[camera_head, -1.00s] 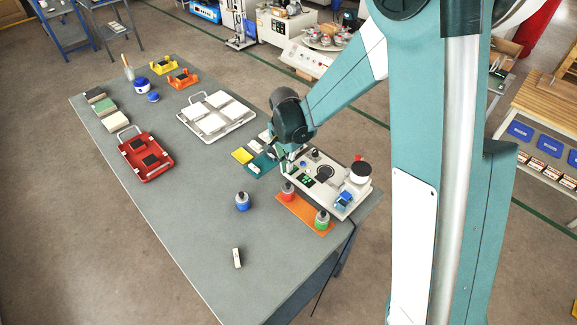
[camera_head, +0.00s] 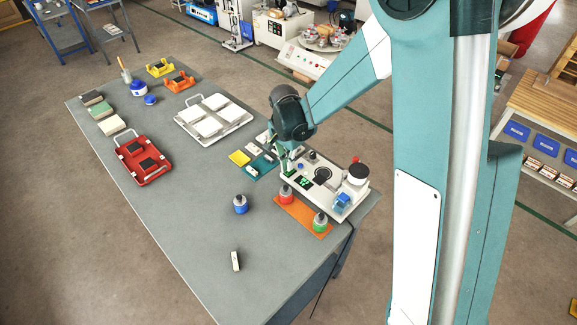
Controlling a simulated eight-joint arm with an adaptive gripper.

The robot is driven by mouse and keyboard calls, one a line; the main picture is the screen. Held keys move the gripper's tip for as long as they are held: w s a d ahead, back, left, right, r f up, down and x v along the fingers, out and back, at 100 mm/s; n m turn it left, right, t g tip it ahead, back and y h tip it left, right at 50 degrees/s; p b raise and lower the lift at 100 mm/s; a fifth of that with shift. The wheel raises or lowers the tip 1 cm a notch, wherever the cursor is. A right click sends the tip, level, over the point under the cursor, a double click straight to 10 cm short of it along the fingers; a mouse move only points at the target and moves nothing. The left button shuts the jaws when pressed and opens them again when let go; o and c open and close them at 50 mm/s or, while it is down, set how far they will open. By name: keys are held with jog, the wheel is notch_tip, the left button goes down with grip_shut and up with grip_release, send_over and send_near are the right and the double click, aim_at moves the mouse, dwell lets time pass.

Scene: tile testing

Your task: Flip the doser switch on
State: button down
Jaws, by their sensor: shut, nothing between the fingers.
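The doser looks to be the white machine (camera_head: 334,188) at the right end of the grey table, with a dark round plate, a small green-lit panel (camera_head: 303,182) and a white-and-dark cylinder (camera_head: 357,173) on top. My gripper (camera_head: 290,170) points down at the machine's left end, beside the green panel. Its fingers are small and partly hidden by my wrist; it is shut and empty. I cannot make out the switch or its position. I cannot tell whether the fingertips touch the machine.
A blue bottle (camera_head: 240,204) and a small pale block (camera_head: 236,261) stand nearer. A teal mat (camera_head: 263,166) lies left of my gripper. The table's front middle is clear.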

aim_at(286, 173)
notch_tip(286, 173, up, 13)
jog(key=s+a+p, duration=0.1)
dwell(0.5)
jog(key=shift+f, duration=0.1)
dwell(0.4)
jog(key=s+d+r+n+t+b, duration=0.2)
jog(key=s+d+r+n+t, duration=0.15)
jog(key=s+d+r, duration=0.8)
jog(key=s+d+f+n+t+b, duration=0.1)
jog(key=s+d+n, duration=0.1)
jog(key=s+d, duration=0.3)
jog(key=s+d+f+n+t+b, duration=0.1)
jog(key=s+d, duration=0.4)
jog(key=s, duration=0.6)
jog(key=shift+d+n+t+y, duration=0.35)
jog(key=shift+n+t, duration=0.2)
jog(key=shift+n, duration=0.7)
dwell(2.2)
